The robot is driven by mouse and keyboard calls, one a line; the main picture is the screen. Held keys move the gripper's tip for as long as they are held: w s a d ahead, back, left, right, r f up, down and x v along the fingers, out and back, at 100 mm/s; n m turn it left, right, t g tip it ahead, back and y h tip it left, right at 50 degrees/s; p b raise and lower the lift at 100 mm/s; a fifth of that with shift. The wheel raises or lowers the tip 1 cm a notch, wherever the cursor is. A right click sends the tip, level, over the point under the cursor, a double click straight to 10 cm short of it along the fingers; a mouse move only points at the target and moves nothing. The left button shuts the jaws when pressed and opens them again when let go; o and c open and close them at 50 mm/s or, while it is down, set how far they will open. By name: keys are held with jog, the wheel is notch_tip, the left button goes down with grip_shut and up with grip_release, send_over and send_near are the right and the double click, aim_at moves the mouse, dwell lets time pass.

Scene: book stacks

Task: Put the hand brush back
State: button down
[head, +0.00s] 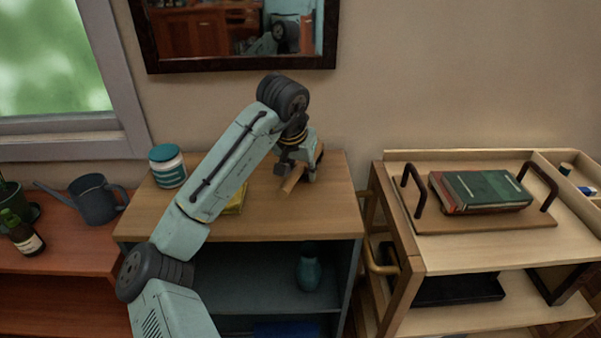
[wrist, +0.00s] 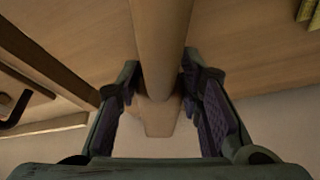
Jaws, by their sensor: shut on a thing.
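The hand brush shows a light wooden handle (head: 291,181) in the head view, at the right part of the wooden cabinet top (head: 335,205). My gripper (head: 300,170) is over that part of the top and shut on the brush. In the wrist view the wooden handle (wrist: 162,45) runs between the two fingers of my gripper (wrist: 163,110), with a wider wooden part (wrist: 160,118) beyond. The bristles are mostly hidden. I cannot tell whether the brush touches the top.
A white and teal jar (head: 168,167) and a yellow item (head: 236,203), partly behind my arm, are on the cabinet top. To the right, a wooden cart (head: 450,255) holds a tray (head: 480,220) with books (head: 485,190). A watering can (head: 95,200) stands left.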

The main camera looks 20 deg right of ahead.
jog(key=shift+f, duration=0.85)
jog(key=c, duration=1.1)
grip_release()
jog(key=b+v, duration=0.1)
jog(key=v, duration=1.1)
jog(key=shift+r, duration=0.1)
